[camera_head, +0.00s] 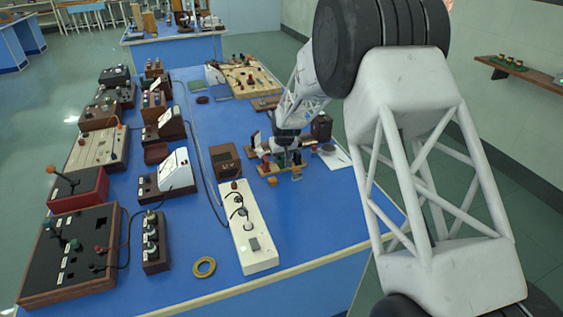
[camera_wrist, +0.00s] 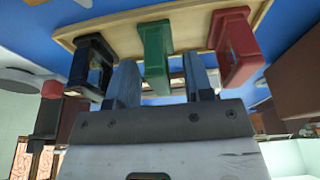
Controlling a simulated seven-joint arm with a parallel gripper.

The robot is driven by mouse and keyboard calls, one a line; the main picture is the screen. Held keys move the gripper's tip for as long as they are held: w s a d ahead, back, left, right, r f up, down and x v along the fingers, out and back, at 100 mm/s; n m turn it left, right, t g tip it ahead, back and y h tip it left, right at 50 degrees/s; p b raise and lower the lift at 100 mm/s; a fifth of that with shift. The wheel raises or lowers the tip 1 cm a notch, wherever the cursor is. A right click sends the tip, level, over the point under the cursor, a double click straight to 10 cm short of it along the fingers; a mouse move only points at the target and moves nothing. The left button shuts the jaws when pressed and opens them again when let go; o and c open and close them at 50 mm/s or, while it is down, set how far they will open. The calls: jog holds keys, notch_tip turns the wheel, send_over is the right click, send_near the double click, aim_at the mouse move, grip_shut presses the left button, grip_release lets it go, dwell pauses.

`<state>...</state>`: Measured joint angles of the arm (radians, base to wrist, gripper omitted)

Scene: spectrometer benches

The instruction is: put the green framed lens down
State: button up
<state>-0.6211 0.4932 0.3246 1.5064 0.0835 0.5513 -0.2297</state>
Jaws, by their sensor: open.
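The green framed lens (camera_wrist: 155,50) stands on a long pale wooden base (camera_wrist: 190,28) in the wrist view. A black framed piece (camera_wrist: 92,62) is to its left and a red framed piece (camera_wrist: 236,48) to its right on the same base. My gripper (camera_wrist: 160,72) is open, with one finger on each side of the green frame and gaps showing beside it. In the head view my gripper (camera_head: 289,148) is over the small wooden base (camera_head: 270,170) on the blue table; it partly hides the frames there.
Brown boxes stand close by, one to the left (camera_head: 225,161) and one behind on the right (camera_head: 321,126). Consoles and cables fill the table's left side. The front right of the blue table (camera_head: 330,212) is clear.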

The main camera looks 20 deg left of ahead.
jog(key=shift+w+a+f, duration=0.1)
jog(key=shift+f, duration=0.5)
jog(key=shift+c, duration=0.2)
grip_shut()
